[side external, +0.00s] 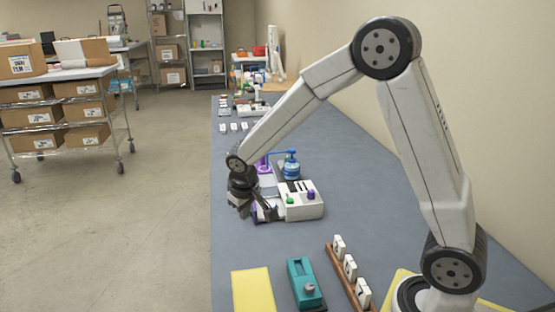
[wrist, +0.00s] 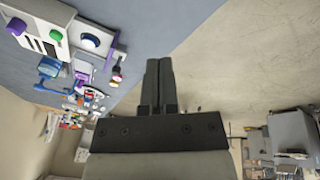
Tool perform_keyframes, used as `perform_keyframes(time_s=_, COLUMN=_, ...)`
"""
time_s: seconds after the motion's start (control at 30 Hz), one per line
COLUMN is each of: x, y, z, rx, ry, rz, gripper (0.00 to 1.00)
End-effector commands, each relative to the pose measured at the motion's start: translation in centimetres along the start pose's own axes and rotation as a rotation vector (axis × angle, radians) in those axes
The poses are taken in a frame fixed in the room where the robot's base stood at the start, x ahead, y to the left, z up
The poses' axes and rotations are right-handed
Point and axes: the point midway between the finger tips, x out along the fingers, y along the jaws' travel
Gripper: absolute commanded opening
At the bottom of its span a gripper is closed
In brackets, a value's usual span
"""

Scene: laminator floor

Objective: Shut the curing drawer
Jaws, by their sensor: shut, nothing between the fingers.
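A white machine (side external: 302,202) with a green and a purple knob stands on the grey-blue bench; it also shows at the upper left of the wrist view (wrist: 38,30). In the wrist view, what looks like its open drawer (wrist: 112,50) sticks out to the right, pale with a purple end and a blue round piece inside. In the side view my gripper hides most of this part. My gripper (side external: 268,212) is low at the machine's left side. In the wrist view its fingers (wrist: 159,62) are together and empty, apart from the drawer's end. Contact is unclear in the side view.
A blue device (side external: 291,165) stands behind the machine. In front are a teal tool (side external: 304,282), a yellow sheet (side external: 253,290) and a wooden rack (side external: 348,275) of white numbered blocks. The bench's left edge is close to my gripper; open floor lies beyond.

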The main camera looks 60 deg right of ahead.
Motion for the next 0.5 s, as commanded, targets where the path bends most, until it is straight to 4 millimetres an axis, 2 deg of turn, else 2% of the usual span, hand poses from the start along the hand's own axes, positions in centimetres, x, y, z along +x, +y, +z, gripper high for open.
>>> perform_keyframes(time_s=0.1, x=1.1, y=0.4, z=-3.0, rx=0.028, ry=0.006, rz=0.051, gripper=0.0)
perform_keyframes(time_s=0.5, x=4.5, y=2.4, z=-11.9, rx=0.158, ry=0.068, rz=0.247, gripper=0.0)
